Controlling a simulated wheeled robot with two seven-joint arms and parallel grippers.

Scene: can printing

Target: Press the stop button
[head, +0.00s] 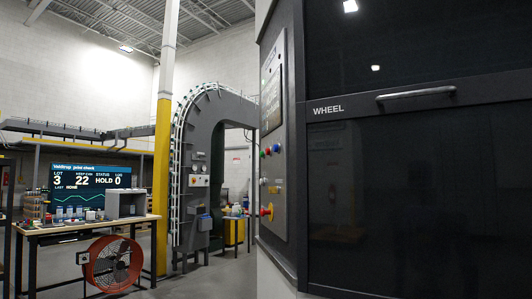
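A grey control panel (281,190) is on the side of the large dark machine at the middle right, seen at a steep angle. Low on it is a large red button (268,212) on a yellow base. Higher up are small buttons, among them a red one (277,148), a blue one (268,151) and a green one (262,154). Any labels are too small to read, so I cannot tell which one is marked stop. Neither of my grippers is in view.
The machine's dark door (420,200), marked WHEEL, with a handle (416,93), fills the right. At the left are a workbench (85,229), a screen reading HOLD (90,177), an orange fan (113,264) and a yellow post (162,190). Open floor (215,278) lies before the panel.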

